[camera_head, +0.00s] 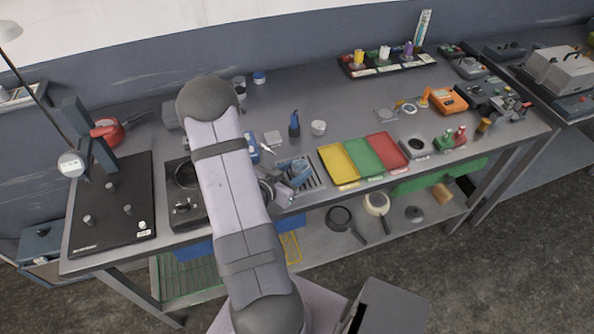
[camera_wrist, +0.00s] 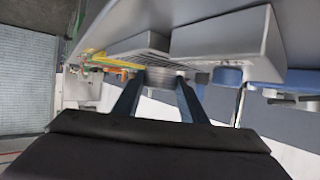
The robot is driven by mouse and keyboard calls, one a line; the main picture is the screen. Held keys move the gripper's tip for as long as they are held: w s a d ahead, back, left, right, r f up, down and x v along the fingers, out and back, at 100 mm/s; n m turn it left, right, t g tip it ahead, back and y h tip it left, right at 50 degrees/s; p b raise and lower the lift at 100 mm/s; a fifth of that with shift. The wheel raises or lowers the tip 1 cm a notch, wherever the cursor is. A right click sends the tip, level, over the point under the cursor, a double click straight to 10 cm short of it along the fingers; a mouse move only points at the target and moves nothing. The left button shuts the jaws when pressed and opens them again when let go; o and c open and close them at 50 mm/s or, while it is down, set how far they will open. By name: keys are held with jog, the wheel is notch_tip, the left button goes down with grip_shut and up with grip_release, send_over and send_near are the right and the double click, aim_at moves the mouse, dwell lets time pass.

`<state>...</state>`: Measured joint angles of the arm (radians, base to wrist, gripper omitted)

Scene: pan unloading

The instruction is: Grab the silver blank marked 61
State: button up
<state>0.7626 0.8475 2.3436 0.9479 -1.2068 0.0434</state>
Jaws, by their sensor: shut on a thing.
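In the wrist view a silver round blank (camera_wrist: 166,79) sits between the two dark blue fingers of my gripper (camera_wrist: 158,88), which is shut on it. No number can be read on it, so I cannot tell whether it is marked 61. In the head view my gripper (camera_head: 296,172) is low over the front of the bench, by a slotted grey rack, and my arm partly hides the area. The blank in the jaws cannot be made out in the head view.
A black plate (camera_head: 105,235) with several small silver pieces lies at the left, beside a stand. Yellow (camera_head: 338,166), green (camera_head: 362,157) and red (camera_head: 386,151) trays lie right of my gripper. Pans (camera_head: 340,217) rest on the lower shelf.

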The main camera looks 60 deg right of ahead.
aim_at(297, 169)
jog(key=shift+r+b, duration=0.3)
jog(key=shift+r, duration=4.4)
